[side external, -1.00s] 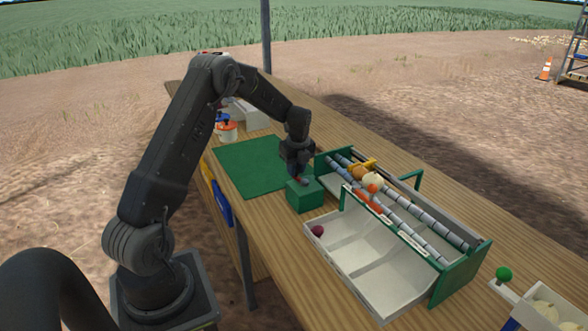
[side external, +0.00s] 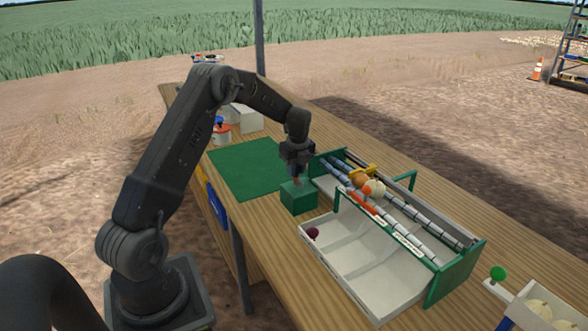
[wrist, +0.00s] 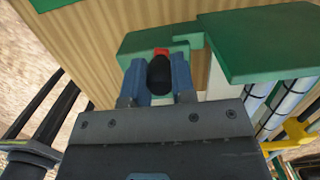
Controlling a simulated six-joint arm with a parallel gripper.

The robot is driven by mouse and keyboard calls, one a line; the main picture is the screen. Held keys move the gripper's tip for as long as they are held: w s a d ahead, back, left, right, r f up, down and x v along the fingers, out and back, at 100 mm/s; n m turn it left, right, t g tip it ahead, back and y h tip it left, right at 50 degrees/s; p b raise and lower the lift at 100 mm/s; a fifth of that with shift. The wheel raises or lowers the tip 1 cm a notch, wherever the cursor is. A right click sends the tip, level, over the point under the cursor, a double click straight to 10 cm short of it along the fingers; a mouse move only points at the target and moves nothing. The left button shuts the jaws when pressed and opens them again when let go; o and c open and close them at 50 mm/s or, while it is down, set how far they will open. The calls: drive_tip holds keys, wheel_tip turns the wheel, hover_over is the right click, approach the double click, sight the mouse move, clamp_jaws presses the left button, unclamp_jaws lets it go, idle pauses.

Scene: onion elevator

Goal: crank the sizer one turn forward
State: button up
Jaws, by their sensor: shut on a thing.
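The sizer (side external: 457,273) is a green-ended frame with grey rollers, on the right half of the bench. A green box (side external: 298,198) stands beside its far-left end. My gripper (side external: 297,180) points down just over this box. In the wrist view my gripper (wrist: 158,78) has its two blue-grey fingers on either side of a black knob (wrist: 160,76), shut on it. A small red part (wrist: 161,51) shows beyond the knob. The green box (wrist: 135,42) lies below. The rest of the crank is hidden by the fingers and knob.
Orange, tan and white onions (side external: 375,188) sit on the rollers near a yellow part (side external: 366,171). A white tray (side external: 382,312) in front holds a purple onion (side external: 312,233). A green mat (side external: 240,170) lies clear behind the box. A green-knobbed lever (side external: 498,273) stands at right.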

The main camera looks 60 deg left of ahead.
drive_tip(key=shift+w+d, duration=0.1)
drive_tip(key=shift+d, duration=0.05)
drive_tip(key=shift+w+d, duration=0.3)
drive_tip(key=shift+w, duration=0.25)
drive_tip(key=shift+w+d, duration=0.1)
drive_tip(key=shift+w+d, duration=0.35)
drive_tip(key=shift+d, duration=0.1)
idle(0.4)
drive_tip(key=shift+w+d, duration=0.2)
drive_tip(key=shift+d, duration=0.4)
